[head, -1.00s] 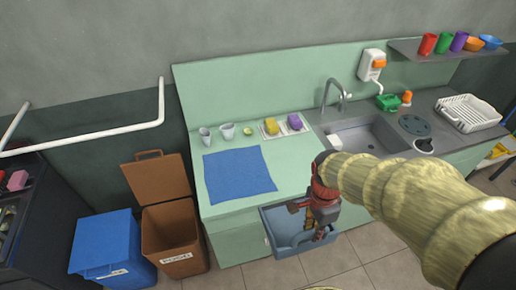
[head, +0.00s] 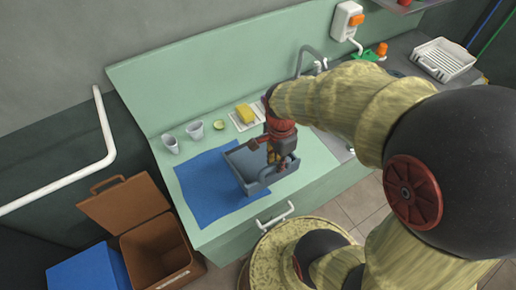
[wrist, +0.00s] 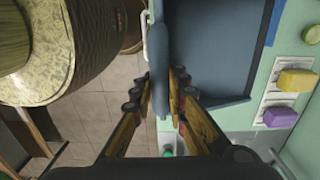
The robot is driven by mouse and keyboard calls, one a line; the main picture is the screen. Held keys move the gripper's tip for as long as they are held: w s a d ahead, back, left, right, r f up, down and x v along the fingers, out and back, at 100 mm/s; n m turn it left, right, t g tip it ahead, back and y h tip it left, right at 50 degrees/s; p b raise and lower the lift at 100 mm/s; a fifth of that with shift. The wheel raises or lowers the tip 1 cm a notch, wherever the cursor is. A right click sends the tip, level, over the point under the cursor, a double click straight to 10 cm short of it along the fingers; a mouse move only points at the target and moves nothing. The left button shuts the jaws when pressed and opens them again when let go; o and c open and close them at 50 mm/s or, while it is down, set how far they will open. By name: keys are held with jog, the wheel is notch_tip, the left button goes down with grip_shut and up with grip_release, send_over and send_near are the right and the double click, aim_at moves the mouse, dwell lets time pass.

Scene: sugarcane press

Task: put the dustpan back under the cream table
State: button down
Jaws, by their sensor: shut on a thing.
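A grey-blue open pan (head: 246,166), which looks like the dustpan, hangs from my gripper (head: 274,160). In the head view the pan overlaps the blue cloth (head: 200,200) and the green counter (head: 312,152). I cannot tell whether it touches them. I see no cream table that I can make out.
Cups (head: 195,131), a lime piece (head: 218,125) and a yellow sponge (head: 246,114) stand at the counter's back. A white handle (head: 275,213) sticks out from its front. An open brown bin (head: 155,252) and a blue bin (head: 88,270) stand at left.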

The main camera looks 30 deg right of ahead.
aim_at(260, 153)
jog(key=w+d+f, duration=0.1)
jog(key=w+f, duration=0.1)
jog(key=w, duration=0.1)
jog(key=w+d+f+b, duration=0.1)
jog(key=w, duration=0.1)
jog(key=shift+w+d, duration=0.25)
jog(key=shift+d, duration=0.1)
jog(key=w+f, duration=0.1)
jog(key=w+d+f, duration=0.1)
jog(key=w+f, duration=0.1)
jog(key=w+d+f+b, duration=0.1)
jog(key=f, duration=0.1)
jog(key=shift+w+f, duration=0.1)
jog(key=shift+w, duration=0.05)
jog(key=shift+w+d+f, duration=0.15)
jog(key=shift+f, duration=0.1)
jog(key=shift+w+f+b, duration=0.15)
jog(key=shift+f+b, duration=0.35)
jog(key=shift+f, duration=1.25)
jog(key=shift+f, duration=0.25)
jog(key=c, duration=2.2)
grip_release()
jog(key=shift+f, duration=0.1)
jog(key=shift+c, duration=0.2)
jog(key=o, duration=0.5)
